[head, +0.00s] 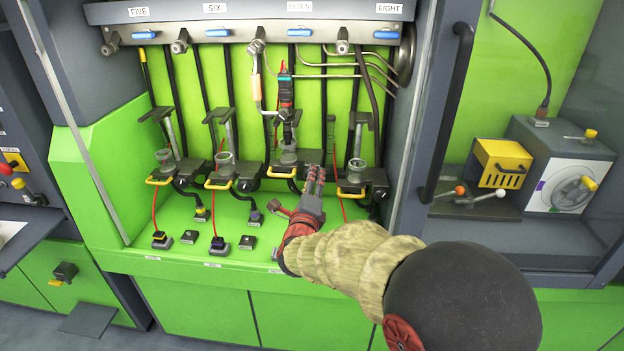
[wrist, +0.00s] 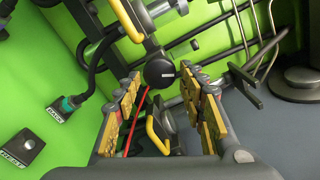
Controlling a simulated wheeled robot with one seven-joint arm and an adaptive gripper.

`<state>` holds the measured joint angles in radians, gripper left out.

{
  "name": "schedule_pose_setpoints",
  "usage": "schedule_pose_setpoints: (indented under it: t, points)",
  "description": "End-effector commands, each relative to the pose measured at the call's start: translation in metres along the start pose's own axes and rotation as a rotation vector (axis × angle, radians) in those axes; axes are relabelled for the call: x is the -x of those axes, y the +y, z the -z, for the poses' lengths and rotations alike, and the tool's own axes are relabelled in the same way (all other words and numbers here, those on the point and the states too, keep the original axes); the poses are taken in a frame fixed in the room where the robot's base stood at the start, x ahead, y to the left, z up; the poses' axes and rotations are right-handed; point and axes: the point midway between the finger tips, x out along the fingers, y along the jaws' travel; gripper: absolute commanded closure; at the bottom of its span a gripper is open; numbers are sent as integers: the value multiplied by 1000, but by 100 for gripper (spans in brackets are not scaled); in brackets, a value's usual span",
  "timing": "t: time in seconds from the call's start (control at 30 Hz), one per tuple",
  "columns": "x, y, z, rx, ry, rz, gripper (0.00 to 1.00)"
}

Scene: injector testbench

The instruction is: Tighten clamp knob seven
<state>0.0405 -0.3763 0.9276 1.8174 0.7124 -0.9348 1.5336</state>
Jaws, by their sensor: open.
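The seventh station holds a dark injector with a teal band (head: 286,95), standing upright in its clamp above a glass cup (head: 288,155). My gripper (head: 316,174) is open just right of this cup in the head view, and it hides the knob there. In the wrist view, a round black knob with a small white mark (wrist: 159,73) sits ahead of my gripper (wrist: 160,97), roughly centred between the yellow-padded fingers. The fingers stand apart on either side and nothing is held. I cannot read a number on the knob.
A yellow handle (wrist: 158,135) and a red cable show between the fingers. Neighbouring clamp stations stand close on both sides, with the eighth station's cup (head: 356,168) at right. A grey post with a black bar handle (head: 447,115) stands further right. Black plugs lie on the green shelf below.

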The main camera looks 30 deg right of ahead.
Motion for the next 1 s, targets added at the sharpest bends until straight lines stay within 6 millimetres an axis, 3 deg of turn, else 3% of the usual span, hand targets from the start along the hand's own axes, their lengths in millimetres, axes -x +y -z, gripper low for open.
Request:
schedule_pose_setpoints:
  t: [0.3, 0.5, 0.7, 1.0]
  points:
    - [65, 0, -2, -1, -4, 0, 59]
    - [93, 0, -1, -1, -3, 0, 59]
    - [103, 0, 0, 0, -1, 1, 59]
    - [103, 0, 0, 0, 0, 1, 59]
